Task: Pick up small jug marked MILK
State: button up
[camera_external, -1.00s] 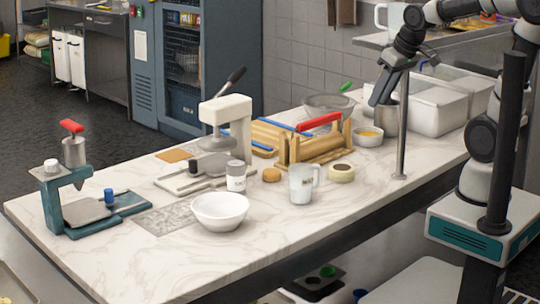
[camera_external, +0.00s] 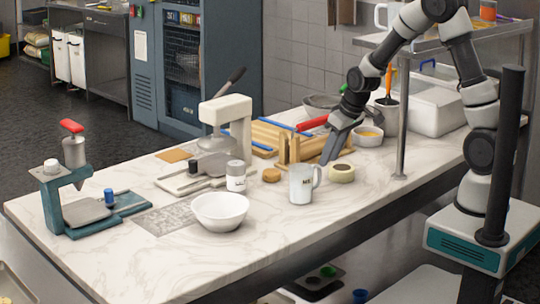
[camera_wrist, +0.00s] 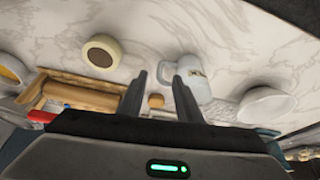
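The small white jug (camera_external: 301,186) stands upright on the marble counter, with dark lettering on its side too small to read fully. Its handle points right in the external view. My gripper (camera_external: 328,160) is just above and behind the handle side of the jug. In the wrist view, my gripper (camera_wrist: 159,78) has its two fingers apart with nothing held. The jug (camera_wrist: 198,86) lies at the right finger there, its handle seen in the gap between the fingers. I cannot tell how far the fingertips are from the handle.
A tape-like roll (camera_external: 341,173) is right of the jug, and a small orange-brown round item (camera_external: 271,175) is left. A wooden rack (camera_external: 291,148) stands behind. A white bowl (camera_external: 220,211) and a white shaker (camera_external: 236,177) are further left. The counter front is clear.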

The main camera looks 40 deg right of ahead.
jog(key=x, duration=0.7)
jog(key=shift+w+f, duration=0.15)
jog(key=shift+f, duration=0.15)
grip_shut()
